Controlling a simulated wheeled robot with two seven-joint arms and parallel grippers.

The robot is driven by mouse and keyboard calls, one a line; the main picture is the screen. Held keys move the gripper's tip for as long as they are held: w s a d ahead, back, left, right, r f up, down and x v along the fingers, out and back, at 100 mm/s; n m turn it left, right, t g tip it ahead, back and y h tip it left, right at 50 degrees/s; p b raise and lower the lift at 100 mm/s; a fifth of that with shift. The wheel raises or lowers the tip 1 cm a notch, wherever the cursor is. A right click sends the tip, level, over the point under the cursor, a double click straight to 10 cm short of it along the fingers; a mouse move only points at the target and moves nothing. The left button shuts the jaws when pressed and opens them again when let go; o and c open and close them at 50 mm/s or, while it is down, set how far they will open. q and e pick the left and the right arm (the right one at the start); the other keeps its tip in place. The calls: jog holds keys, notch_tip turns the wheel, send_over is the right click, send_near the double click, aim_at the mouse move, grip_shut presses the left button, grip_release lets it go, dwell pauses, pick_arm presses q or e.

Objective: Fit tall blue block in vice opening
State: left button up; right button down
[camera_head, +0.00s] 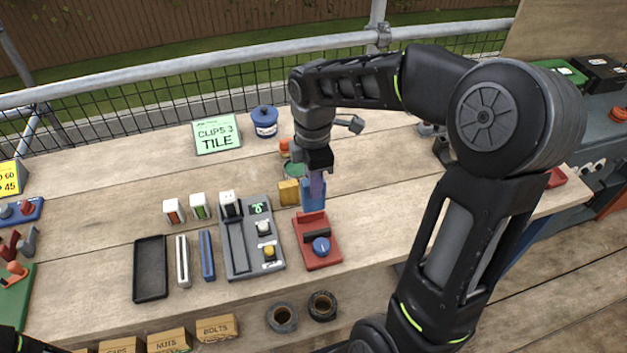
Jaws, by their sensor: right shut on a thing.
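The tall blue block (312,197) is at the fingertips of my right gripper (317,181), which points down and is shut on it. The block looks upright, just behind the red vice (318,258). The vice has a dark slot across its upper part and a blue knob on top. I cannot tell whether the block touches the bench. My left gripper is not in view; only a dark piece of my left arm shows at the bottom left corner.
A yellow block (289,192) stands close left of the blue block. A grey switch panel (239,262) lies left of the vice, with a black tray (150,268) farther left. A blue pot (264,121) and green sign (217,136) stand behind. Bench right of the vice is clear.

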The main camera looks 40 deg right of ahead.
aim_at(314, 206)
jog(key=shift+f+b, duration=2.1)
jog(key=shift+f, duration=0.65)
jog(key=shift+f+b, duration=0.65)
jog(key=shift+f, duration=0.3)
jog(key=shift+f, duration=0.5)
jog(key=c, duration=1.1)
grip_release()
jog(key=shift+c, duration=0.2)
jog(key=shift+r, duration=0.1)
jog(key=shift+r+p, duration=2.7)
jog(key=shift+r, duration=0.75)
